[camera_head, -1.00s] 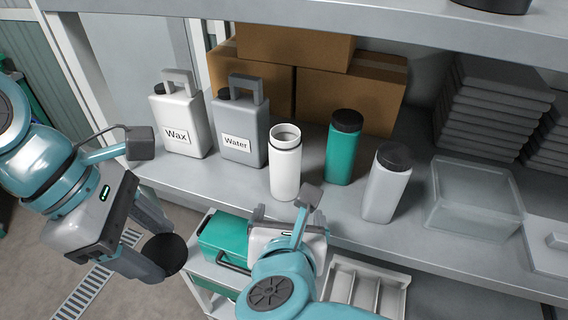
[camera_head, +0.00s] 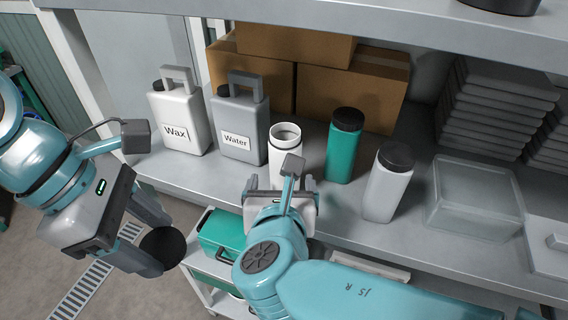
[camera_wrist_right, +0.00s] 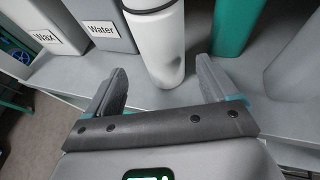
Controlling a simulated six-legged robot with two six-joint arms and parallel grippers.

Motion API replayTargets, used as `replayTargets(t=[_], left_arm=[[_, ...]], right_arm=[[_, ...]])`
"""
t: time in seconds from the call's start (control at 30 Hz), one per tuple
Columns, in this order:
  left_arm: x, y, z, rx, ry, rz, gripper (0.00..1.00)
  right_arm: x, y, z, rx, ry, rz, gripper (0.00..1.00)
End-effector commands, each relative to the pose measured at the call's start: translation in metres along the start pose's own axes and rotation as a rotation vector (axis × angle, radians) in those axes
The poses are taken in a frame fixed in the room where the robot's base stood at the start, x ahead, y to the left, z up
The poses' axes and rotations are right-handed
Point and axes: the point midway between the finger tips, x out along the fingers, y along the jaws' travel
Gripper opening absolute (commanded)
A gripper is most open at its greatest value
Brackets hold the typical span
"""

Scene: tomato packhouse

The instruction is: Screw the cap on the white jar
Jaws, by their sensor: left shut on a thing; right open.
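The white jar (camera_head: 284,143) stands upright and uncapped on the shelf, with its lower part hidden behind my right gripper; it also shows in the right wrist view (camera_wrist_right: 157,45). My right gripper (camera_head: 280,184) is open. In the right wrist view its fingers (camera_wrist_right: 163,82) point toward the jar, one on either side of its lower body, with gaps on both sides. My left gripper (camera_head: 152,240) is shut on the black round cap (camera_head: 163,247) and holds it in front of and below the shelf edge, left of the jar.
Wax (camera_head: 178,120) and Water (camera_head: 240,120) jugs stand left of the jar. A green capped jar (camera_head: 344,150) and a grey capped jar (camera_head: 387,185) stand right of it. Cardboard boxes (camera_head: 350,90) are behind. A clear bin (camera_head: 474,200) sits at right.

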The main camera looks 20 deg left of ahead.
Motion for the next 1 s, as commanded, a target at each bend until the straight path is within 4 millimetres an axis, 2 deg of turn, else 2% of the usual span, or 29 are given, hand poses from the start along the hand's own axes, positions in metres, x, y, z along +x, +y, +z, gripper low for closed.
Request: replayTargets(t=[0.13, 0.47, 0.8, 1.0], left_arm=[[-0.002, 0.001, 0.001, -0.001, 0.0, 0.0, 0.29], [-0.002, 0.002, 0.001, -0.001, 0.0, 0.0, 0.29], [-0.016, 0.001, 0.007, -0.001, 0.0, 0.0, 0.29], [-0.016, 0.001, 0.007, -0.001, 0.0, 0.0, 0.29]], right_arm=[[0.013, 0.0, 0.001, 0.0, 0.0, 0.0, 0.87], [0.016, 0.0, 0.001, 0.0, 0.0, 0.001, 0.87], [0.061, -0.003, 0.007, 0.0, 0.001, -0.001, 0.87], [0.068, -0.003, 0.007, 0.001, 0.0, 0.0, 0.87]])
